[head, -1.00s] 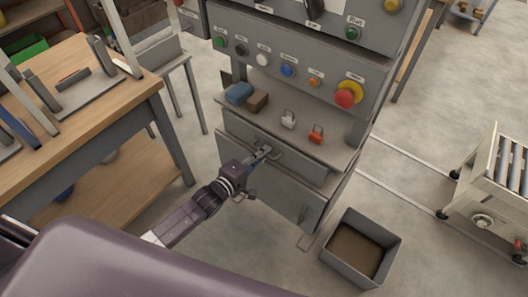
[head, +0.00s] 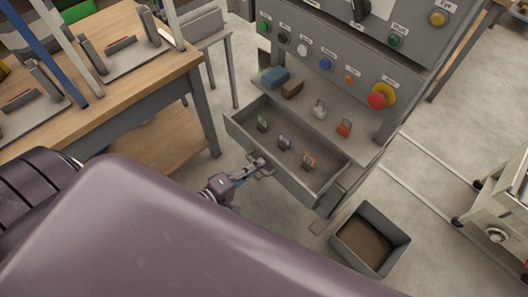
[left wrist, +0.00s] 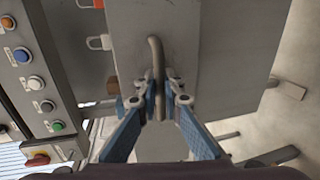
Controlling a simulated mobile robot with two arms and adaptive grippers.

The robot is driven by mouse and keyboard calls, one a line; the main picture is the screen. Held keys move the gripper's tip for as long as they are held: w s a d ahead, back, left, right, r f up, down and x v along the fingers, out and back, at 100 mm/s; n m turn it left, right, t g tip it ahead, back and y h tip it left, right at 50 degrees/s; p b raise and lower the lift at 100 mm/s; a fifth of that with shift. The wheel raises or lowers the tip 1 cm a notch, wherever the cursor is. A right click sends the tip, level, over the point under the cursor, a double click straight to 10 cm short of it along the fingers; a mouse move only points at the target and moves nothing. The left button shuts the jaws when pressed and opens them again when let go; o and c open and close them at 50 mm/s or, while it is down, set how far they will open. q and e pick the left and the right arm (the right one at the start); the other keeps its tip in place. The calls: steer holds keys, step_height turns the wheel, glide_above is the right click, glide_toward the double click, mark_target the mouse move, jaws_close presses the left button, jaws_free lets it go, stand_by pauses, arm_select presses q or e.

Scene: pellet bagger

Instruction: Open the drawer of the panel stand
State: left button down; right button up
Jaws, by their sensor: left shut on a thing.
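The panel stand (head: 335,90) is grey, with a row of coloured buttons and a shelf. Its upper drawer (head: 327,190) is pulled out, and several small padlock-like items lie inside it. My left gripper (head: 258,168) is at the drawer's front, shut on the bar handle (head: 268,174). In the left wrist view, the fingers (left wrist: 157,103) close around the curved handle (left wrist: 155,55) against the drawer's grey front (left wrist: 225,45). My right gripper is not in view.
A blue thing (head: 275,77), a brown block (head: 292,88), a white padlock (head: 319,110) and a red padlock (head: 344,127) sit on the shelf. A grey bin (head: 389,237) stands on the floor at the right. A wooden workbench (head: 120,75) is at the left.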

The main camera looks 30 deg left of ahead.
arm_select(q)
steer(key=shift+s+a, duration=0.1)
steer(key=c, duration=2.3)
jaws_free()
steer(key=shift+c, duration=0.2)
steer(key=v, duration=1.2)
